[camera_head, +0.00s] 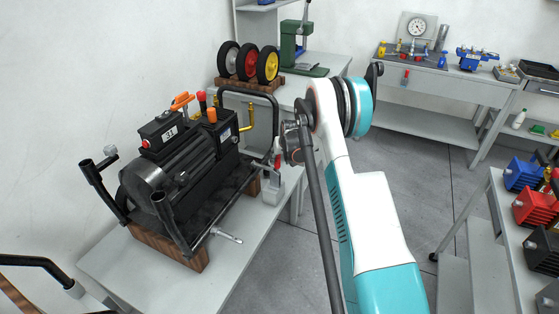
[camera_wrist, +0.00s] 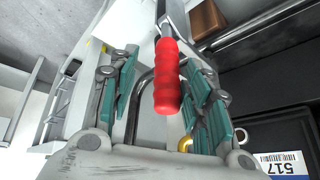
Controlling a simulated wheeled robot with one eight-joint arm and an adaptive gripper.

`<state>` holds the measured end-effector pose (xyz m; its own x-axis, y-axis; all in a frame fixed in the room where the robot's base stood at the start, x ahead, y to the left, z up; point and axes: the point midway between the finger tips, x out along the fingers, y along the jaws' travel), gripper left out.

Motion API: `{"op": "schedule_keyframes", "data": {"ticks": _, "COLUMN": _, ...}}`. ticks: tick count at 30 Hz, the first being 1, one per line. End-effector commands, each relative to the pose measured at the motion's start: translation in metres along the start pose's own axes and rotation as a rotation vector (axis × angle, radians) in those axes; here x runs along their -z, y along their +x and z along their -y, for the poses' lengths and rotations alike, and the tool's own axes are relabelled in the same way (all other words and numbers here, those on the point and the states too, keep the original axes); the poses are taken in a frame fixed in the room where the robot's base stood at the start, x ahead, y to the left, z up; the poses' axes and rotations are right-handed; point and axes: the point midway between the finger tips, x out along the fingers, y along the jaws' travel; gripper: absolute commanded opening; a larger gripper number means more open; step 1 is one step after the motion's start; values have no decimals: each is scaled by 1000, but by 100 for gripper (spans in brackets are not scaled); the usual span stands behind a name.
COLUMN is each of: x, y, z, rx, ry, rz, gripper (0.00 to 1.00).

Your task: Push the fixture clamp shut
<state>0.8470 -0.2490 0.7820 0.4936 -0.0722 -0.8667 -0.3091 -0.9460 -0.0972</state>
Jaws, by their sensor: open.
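The fixture clamp (camera_head: 272,188) stands at the right end of the machine, on the grey table. Its red handle (camera_head: 277,158) points up and shows large in the wrist view (camera_wrist: 167,80). My gripper (camera_wrist: 160,85) is open, with a teal-padded finger on each side of the handle in that view. Clear gaps show between the handle and both fingers, so it is not gripped. I cannot tell how deep the handle sits between the fingers. In the head view my gripper (camera_head: 291,146) is beside the handle, partly hidden by my arm.
A black machine (camera_head: 170,170) with a tubular frame sits on wooden blocks on the table (camera_head: 150,275). A frame tube (camera_head: 250,92) rises close to my gripper. Wheels (camera_head: 247,63) stand on a rack behind. Open floor (camera_head: 395,190) lies right of my arm.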

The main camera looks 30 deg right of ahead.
Motion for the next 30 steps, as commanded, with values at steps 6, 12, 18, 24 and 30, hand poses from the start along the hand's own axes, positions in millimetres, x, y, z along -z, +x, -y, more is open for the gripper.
{"op": "schedule_keyframes", "data": {"ticks": 6, "x": 0, "y": -41, "z": 0, "rx": 0, "ry": 0, "rz": 0, "gripper": 44}}
{"op": "schedule_keyframes", "data": {"ticks": 12, "x": 0, "y": -72, "z": 0, "rx": 0, "ry": 0, "rz": 0, "gripper": 44}}
{"op": "schedule_keyframes", "data": {"ticks": 18, "x": 0, "y": -89, "z": 0, "rx": 0, "ry": 0, "rz": 0, "gripper": 44}}
{"op": "schedule_keyframes", "data": {"ticks": 24, "x": 0, "y": -93, "z": 0, "rx": 0, "ry": 0, "rz": 0, "gripper": 44}}
{"op": "schedule_keyframes", "data": {"ticks": 30, "x": 0, "y": -93, "z": 0, "rx": 0, "ry": 0, "rz": 0, "gripper": 44}}
